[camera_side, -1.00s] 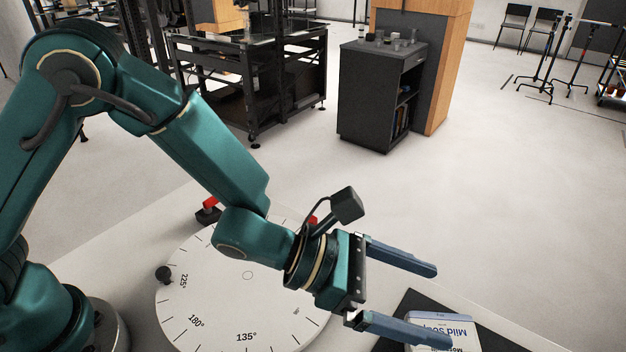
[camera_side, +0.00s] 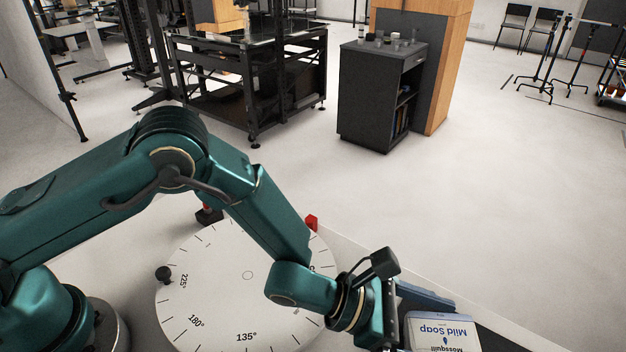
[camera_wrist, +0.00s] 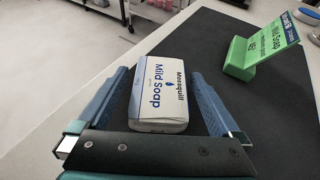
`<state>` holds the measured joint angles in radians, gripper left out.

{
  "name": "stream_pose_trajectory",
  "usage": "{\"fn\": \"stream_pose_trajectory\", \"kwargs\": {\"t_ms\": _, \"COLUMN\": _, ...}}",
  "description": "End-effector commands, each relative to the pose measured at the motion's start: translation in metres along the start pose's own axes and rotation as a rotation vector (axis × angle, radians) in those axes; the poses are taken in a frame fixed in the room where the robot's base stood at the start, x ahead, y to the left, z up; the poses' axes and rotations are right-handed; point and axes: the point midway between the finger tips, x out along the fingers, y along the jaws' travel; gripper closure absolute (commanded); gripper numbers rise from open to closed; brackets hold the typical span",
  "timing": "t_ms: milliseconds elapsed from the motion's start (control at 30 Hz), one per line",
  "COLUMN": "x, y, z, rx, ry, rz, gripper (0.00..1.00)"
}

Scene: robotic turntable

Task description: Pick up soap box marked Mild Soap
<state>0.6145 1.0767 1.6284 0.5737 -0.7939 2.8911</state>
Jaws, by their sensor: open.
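My gripper is open. In the side view the soap box (camera_side: 443,335) is at the bottom right, beside my gripper (camera_side: 412,315); the near finger is mostly hidden there.
A green stand (camera_wrist: 240,58) with a "Mild Soap" card (camera_wrist: 270,42) is on the mat to the right. A white turntable (camera_side: 240,290) with degree marks lies left of my gripper. The mat between box and stand is clear.

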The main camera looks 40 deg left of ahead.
Motion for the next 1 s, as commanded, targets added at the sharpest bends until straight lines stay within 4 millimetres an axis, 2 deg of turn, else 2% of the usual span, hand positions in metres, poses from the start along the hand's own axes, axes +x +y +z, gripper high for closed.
{"fn": "stream_pose_trajectory", "kwargs": {"t_ms": 300, "x": 0.002, "y": 0.0, "z": 0.0, "rx": -0.001, "ry": 0.0, "rz": 0.0, "gripper": 0.0}}
{"fn": "stream_pose_trajectory", "kwargs": {"t_ms": 467, "x": 0.002, "y": 0.0, "z": 0.0, "rx": 0.0, "ry": 0.001, "rz": 0.0, "gripper": 0.61}}
{"fn": "stream_pose_trajectory", "kwargs": {"t_ms": 500, "x": 0.002, "y": 0.0, "z": 0.0, "rx": -0.001, "ry": 0.001, "rz": 0.0, "gripper": 0.77}}
{"fn": "stream_pose_trajectory", "kwargs": {"t_ms": 533, "x": 0.002, "y": 0.0, "z": 0.0, "rx": 0.0, "ry": -0.001, "rz": 0.0, "gripper": 0.83}}
{"fn": "stream_pose_trajectory", "kwargs": {"t_ms": 833, "x": 0.001, "y": 0.0, "z": 0.002, "rx": 0.0, "ry": -0.001, "rz": 0.0, "gripper": 0.83}}
{"fn": "stream_pose_trajectory", "kwargs": {"t_ms": 1000, "x": -0.003, "y": 0.0, "z": 0.013, "rx": 0.002, "ry": -0.003, "rz": 0.0, "gripper": 0.83}}
